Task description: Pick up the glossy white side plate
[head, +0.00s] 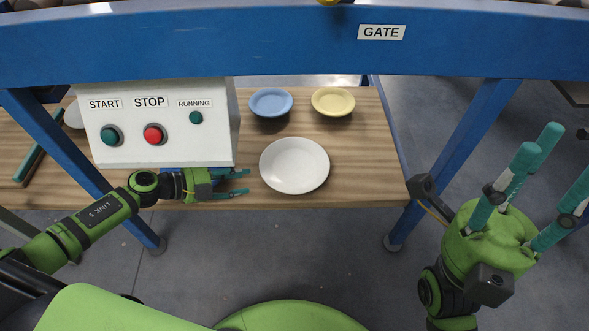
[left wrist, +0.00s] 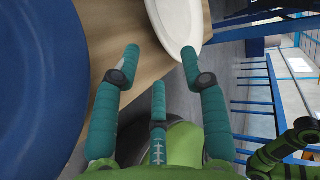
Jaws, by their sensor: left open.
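The glossy white plate (head: 295,165) lies flat on the wooden table near its front edge. It also shows at the top of the left wrist view (left wrist: 183,22), where its near rim lies just beyond my fingertips. My left gripper (head: 247,182) is open and empty, just left of the plate, its teal fingers pointing right toward the rim. In the left wrist view the fingers (left wrist: 160,60) are spread with nothing between them. My right gripper (head: 556,165) is open and empty, raised at the right, away from the table.
A blue bowl-like dish (head: 271,101) and a yellow one (head: 333,101) stand behind the plate. A control box (head: 160,148) with buttons hangs left, above my left gripper. A blue beam (head: 270,45) labelled GATE spans overhead. A large blue round surface (left wrist: 45,80) fills the wrist view's left.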

